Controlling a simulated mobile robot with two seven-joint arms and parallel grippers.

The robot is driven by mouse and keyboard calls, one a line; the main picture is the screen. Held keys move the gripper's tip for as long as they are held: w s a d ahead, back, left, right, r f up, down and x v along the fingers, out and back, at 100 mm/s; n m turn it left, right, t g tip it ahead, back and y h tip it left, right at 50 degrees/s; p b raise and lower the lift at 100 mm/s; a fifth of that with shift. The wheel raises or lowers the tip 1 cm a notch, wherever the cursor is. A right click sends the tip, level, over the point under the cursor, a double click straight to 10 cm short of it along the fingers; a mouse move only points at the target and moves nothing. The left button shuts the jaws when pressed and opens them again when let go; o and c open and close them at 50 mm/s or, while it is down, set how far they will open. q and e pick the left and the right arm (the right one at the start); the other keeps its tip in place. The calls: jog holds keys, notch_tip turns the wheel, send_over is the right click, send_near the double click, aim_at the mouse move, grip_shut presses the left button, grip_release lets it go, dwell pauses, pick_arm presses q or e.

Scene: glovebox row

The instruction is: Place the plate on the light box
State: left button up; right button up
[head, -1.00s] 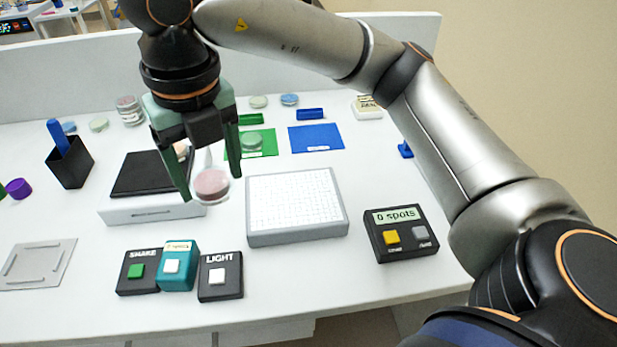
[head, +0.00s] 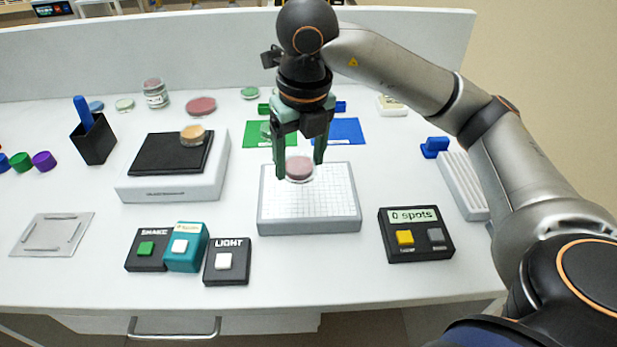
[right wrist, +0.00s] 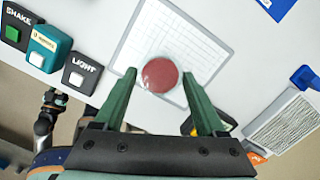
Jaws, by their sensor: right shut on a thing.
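The plate, a clear round dish with pink-red content (head: 299,168), is between the green fingers of my right gripper (head: 299,172), over the back part of the light box. The light box (head: 310,226) is a grey slab with a white gridded top. In the right wrist view, the plate (right wrist: 160,75) lies between the fingertips (right wrist: 160,78), with the light box grid (right wrist: 205,40) beneath it. My right gripper is shut on the plate. Whether the plate touches the light box top, I cannot tell.
The LIGHT button box (head: 227,262), a teal box (head: 187,248) and the SHAKE box (head: 147,250) stand at front left. A counter reading "0 spots" (head: 416,234) stands right. A shaker (head: 172,180) with an orange dish stands left. Green and blue mats lie behind.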

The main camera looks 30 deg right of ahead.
aim_at(309, 190)
jog(key=shift+w+d+f, duration=0.1)
jog(key=shift+d+f, duration=0.6)
jog(key=shift+f, duration=0.15)
jog(key=f, duration=0.3)
jog(key=shift+d+f, duration=0.25)
jog(key=shift+f, duration=0.05)
jog(key=shift+f, duration=0.1)
jog(key=shift+f+b, duration=0.15)
jog(key=shift+b, duration=0.25)
jog(key=o, duration=1.3)
